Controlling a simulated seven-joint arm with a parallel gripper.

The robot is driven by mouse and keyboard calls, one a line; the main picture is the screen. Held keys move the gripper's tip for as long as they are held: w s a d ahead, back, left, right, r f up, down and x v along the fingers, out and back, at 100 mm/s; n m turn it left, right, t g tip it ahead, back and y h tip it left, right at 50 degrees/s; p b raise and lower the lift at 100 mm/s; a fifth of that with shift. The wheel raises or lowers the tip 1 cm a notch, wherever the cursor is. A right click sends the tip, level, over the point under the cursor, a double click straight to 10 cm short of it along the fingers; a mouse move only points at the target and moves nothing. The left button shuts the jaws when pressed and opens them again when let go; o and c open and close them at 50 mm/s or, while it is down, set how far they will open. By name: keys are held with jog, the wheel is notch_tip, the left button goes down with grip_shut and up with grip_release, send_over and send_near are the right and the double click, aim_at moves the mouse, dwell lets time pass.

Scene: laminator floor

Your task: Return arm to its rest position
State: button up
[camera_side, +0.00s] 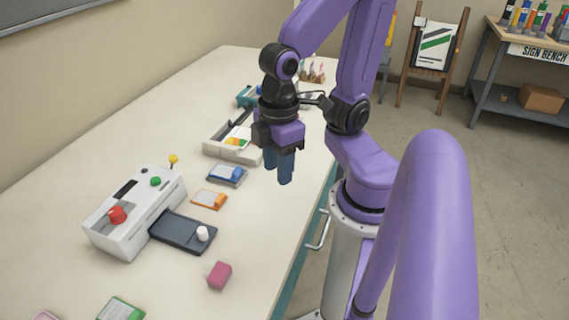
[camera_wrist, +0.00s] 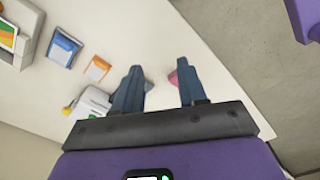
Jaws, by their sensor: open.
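My purple arm reaches over the long cream table (camera_side: 60,240). My gripper (camera_side: 280,178) hangs with its blue fingers pointing down above the table's right edge, beside the blue-topped card holder. In the wrist view my gripper (camera_wrist: 158,78) shows two blue fingers spread apart with nothing between them. The pink block (camera_wrist: 173,77) shows partly behind the right finger there, lower down on the table. The gripper is apart from all objects in view.
A white laminator (camera_side: 135,212) with a red knob and a dark tray (camera_side: 180,234) stands at the left. The pink block (camera_side: 219,275), an orange card (camera_side: 209,199), a blue holder (camera_side: 227,174) and a pale bin (camera_side: 218,153) lie around. The floor right of the table is open.

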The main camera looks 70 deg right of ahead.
jog(key=shift+s+r+n, duration=0.1)
jog(key=shift+s+n, duration=0.65)
jog(key=shift+n, duration=0.15)
jog(key=shift+c, duration=0.3)
dwell(0.4)
